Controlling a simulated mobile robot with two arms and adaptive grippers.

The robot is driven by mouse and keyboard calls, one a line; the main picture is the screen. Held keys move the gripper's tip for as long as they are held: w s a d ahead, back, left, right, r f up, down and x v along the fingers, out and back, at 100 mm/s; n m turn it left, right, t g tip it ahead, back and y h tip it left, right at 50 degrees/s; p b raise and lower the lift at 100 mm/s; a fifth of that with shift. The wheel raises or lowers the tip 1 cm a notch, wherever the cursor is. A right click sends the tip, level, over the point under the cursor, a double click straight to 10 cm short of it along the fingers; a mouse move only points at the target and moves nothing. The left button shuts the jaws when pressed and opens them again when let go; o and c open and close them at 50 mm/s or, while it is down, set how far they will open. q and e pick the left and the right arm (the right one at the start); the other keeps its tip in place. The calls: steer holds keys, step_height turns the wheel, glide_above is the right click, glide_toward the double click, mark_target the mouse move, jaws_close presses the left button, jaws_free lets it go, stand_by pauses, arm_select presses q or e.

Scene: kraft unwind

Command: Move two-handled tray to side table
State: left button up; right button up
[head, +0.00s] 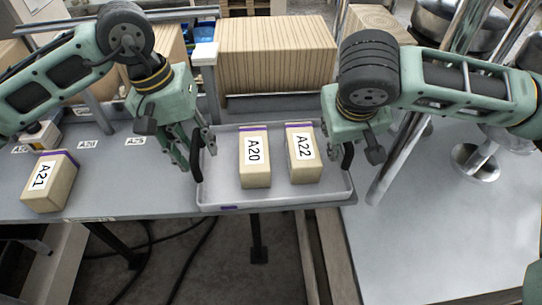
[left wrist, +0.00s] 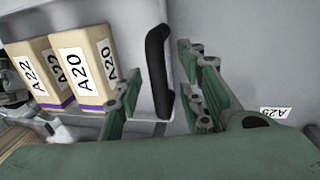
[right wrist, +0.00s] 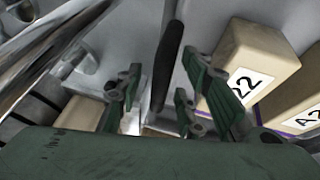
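The grey two-handled tray (head: 222,178) sits on the grey table at centre in the head view. It carries two tan boxes, A20 (head: 255,172) and A22 (head: 304,168). Its black left handle (left wrist: 158,70) stands between the spread fingers of my left gripper (left wrist: 158,95), with gaps visible. My left gripper also shows at the tray's left end in the head view (head: 197,150). The right handle (right wrist: 168,65) shows between the spread fingers of my right gripper (right wrist: 157,100). In the head view my right fingers are mostly hidden by my wrist.
A tan box A21 (head: 50,182) sits on the grey table (head: 120,185) at left, with printed labels behind it. A broad grey surface (head: 450,235) lies at right, mostly clear in front, with metal posts (head: 400,158) at its left. A large carton (head: 277,58) stands behind the tray.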

arm_select(q)
jaws_close()
arm_select(e)
jaws_close()
arm_select(q)
steer(key=shift+r, duration=0.25)
arm_select(e)
steer(key=shift+r, duration=0.2)
